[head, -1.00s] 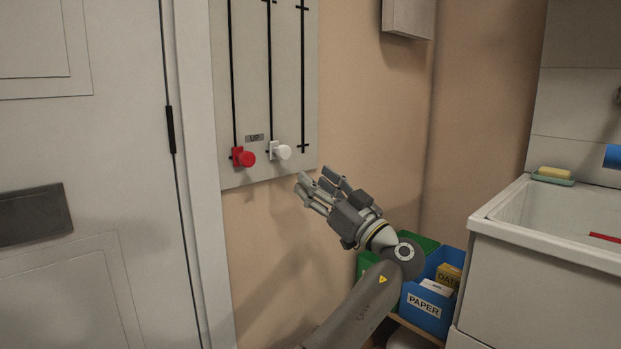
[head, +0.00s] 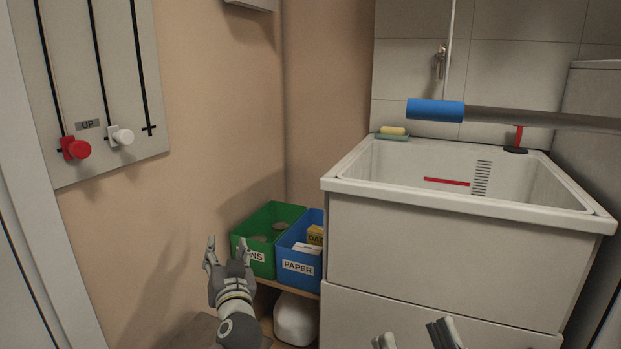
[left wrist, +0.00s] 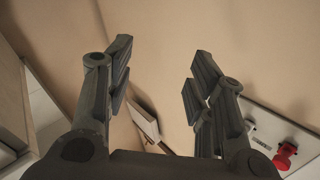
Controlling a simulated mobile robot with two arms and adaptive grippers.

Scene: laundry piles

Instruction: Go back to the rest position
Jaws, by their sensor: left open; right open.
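My left gripper (head: 226,258) is at the lower left of the head view, in front of the green bin. It is open and empty, with both fingers apart in the left wrist view (left wrist: 160,85). My right gripper (head: 412,338) shows only its fingertips at the bottom edge of the head view. It is open, and the rest of it is out of frame. Neither gripper touches anything that I can see.
The panel (head: 110,60) with a red knob (head: 75,148) and a white knob (head: 122,136) is at upper left. A green bin (head: 262,262) and a blue PAPER bin (head: 300,268) stand beside the white sink (head: 450,205). A blue-ended bar (head: 435,110) crosses above the sink.

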